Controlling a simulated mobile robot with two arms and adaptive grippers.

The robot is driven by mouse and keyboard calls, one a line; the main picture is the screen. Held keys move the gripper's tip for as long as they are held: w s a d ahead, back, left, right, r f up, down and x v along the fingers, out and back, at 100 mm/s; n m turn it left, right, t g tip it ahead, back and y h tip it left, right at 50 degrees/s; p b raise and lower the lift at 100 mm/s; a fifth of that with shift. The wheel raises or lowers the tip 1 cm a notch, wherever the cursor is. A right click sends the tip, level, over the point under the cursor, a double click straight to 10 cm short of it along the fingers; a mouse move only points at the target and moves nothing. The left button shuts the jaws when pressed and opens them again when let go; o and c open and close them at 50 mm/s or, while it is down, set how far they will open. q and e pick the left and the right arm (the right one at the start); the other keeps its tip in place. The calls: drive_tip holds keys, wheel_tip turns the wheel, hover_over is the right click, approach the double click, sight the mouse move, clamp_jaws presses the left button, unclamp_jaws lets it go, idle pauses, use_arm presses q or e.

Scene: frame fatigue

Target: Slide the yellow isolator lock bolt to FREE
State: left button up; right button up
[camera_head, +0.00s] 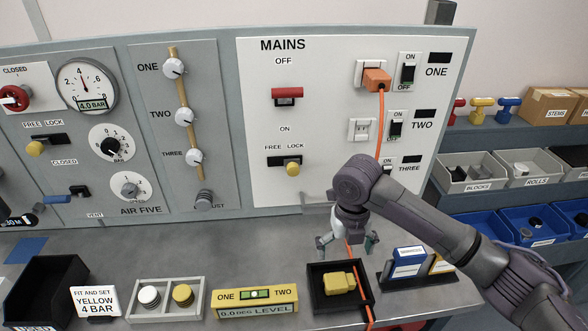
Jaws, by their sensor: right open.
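On the MAINS panel (335,60), the yellow lock bolt (293,169) sits at the right end of a short black slot (277,160), under the word LOCK. The word FREE is above the slot's left end. A red isolator handle (287,93) is above it, between OFF and ON. My right gripper (347,243) is open, with its fingers spread and pointing down. It is below and to the right of the bolt, apart from it, above the workbench. My left gripper is not in view.
A black tray (316,300) with a yellow block (340,283) is below my right gripper. An orange cable (380,130) hangs from an orange plug (376,79) and passes behind my right arm. Another yellow knob (35,148) sits under FREE at left.

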drive_tip(key=shift+c, duration=0.2)
drive_tip(key=shift+c, duration=1.2)
drive_tip(key=w+a+f+m+t+b, duration=0.1)
drive_tip(key=a+m, duration=0.1)
drive_tip(key=shift+w+f+m, duration=0.1)
drive_tip(key=shift+f+m, duration=0.2)
drive_tip(key=shift+f, duration=0.1)
drive_tip(key=c, duration=0.5)
drive_tip(key=m+t+b, duration=1.1)
drive_tip(key=m+t, duration=0.6)
drive_tip(key=m, duration=1.9)
approach(293, 172)
drive_tip(key=shift+y, duration=0.3)
drive_tip(key=w+p, duration=0.1)
drive_tip(key=w, duration=0.9)
drive_tip(key=shift+w, duration=0.35)
